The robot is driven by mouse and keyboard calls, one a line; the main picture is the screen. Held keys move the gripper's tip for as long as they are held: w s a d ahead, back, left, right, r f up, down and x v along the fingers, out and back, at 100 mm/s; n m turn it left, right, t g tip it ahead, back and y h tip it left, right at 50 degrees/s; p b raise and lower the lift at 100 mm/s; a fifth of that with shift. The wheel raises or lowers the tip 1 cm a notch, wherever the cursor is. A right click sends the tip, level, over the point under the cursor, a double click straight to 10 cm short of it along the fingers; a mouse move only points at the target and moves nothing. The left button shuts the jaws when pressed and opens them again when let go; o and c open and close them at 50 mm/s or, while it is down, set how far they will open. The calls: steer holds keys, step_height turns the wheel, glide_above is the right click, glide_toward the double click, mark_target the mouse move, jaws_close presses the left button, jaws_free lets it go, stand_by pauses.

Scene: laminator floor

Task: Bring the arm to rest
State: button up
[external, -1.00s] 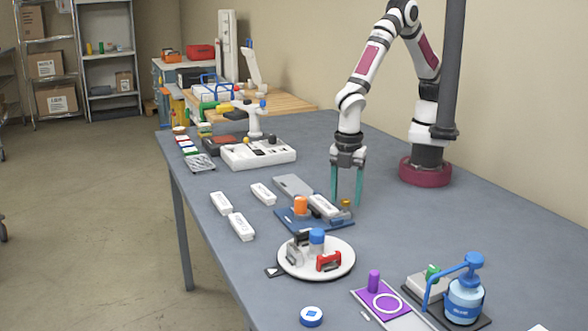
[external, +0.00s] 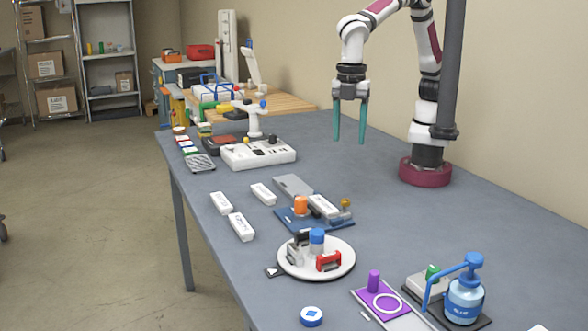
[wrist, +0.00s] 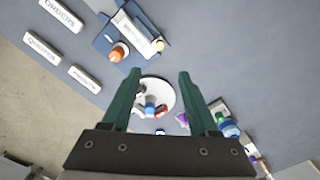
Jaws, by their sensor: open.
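My gripper (external: 349,122) hangs above the table, fingers pointing down, open with nothing between its two green fingers. In the wrist view my gripper (wrist: 155,95) also shows spread fingers with free space between them. The grey table (external: 400,225) lies below. My fingertips are clear of the blue tray (external: 338,225), which holds an orange cylinder (external: 300,205) and a white box (external: 323,207). The tray also shows in the wrist view (wrist: 104,44).
A white round plate (external: 343,270) with small items stands nearer the camera. A blue pump bottle (external: 464,300) and purple mat (external: 368,292) are at the front right. Several white boxes (external: 241,227) lie at left. A white organiser (external: 258,153) stands further back. Bare table surrounds my base.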

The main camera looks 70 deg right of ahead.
steer(key=shift+d, duration=0.1)
steer(key=w+d+r+m, duration=0.2)
steer(key=d+m, duration=0.2)
steer(key=d, duration=0.4)
steer(key=w+d+r+m, duration=0.25)
steer(key=d+m, duration=0.25)
steer(key=d, duration=0.3)
steer(key=s+d+f+m+y, duration=0.1)
steer(key=s+d+m, duration=0.4)
steer(key=d+m, duration=0.2)
steer(key=s+d+f+m, duration=0.2)
steer(key=s+d+m, duration=0.2)
steer(key=d+m, duration=0.3)
steer(key=d, duration=0.2)
steer(key=shift+s+d+f+y, duration=0.3)
steer(key=shift+s+y, duration=0.1)
